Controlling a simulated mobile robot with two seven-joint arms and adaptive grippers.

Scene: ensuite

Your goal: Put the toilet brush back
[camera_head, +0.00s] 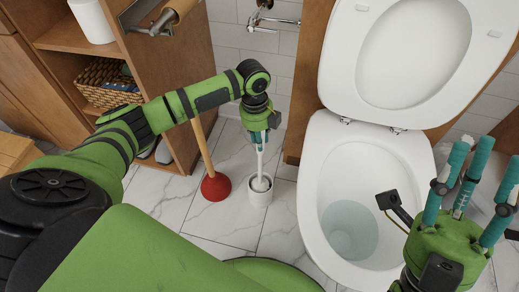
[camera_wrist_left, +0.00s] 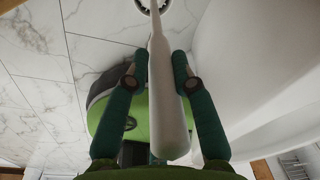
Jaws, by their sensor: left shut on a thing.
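The white toilet brush (camera_head: 259,165) stands nearly upright with its lower end at the white holder (camera_head: 259,198) on the floor. Whether the head is fully seated cannot be told. My left gripper (camera_head: 259,136) is shut on the upper part of its handle. In the left wrist view, the thick handle (camera_wrist_left: 168,95) lies between the teal fingers of my left gripper (camera_wrist_left: 161,68), and the holder (camera_wrist_left: 147,6) shows at the top edge. My right gripper (camera_head: 474,165) is open and empty at the right, with its fingers spread upward.
A red plunger (camera_head: 216,187) stands just left of the holder. The toilet (camera_head: 368,160) is to the right, lid and seat raised. A wooden shelf (camera_head: 140,75) with a basket (camera_head: 104,82) is at the left. Marble floor (camera_head: 232,222) is free in front of the holder.

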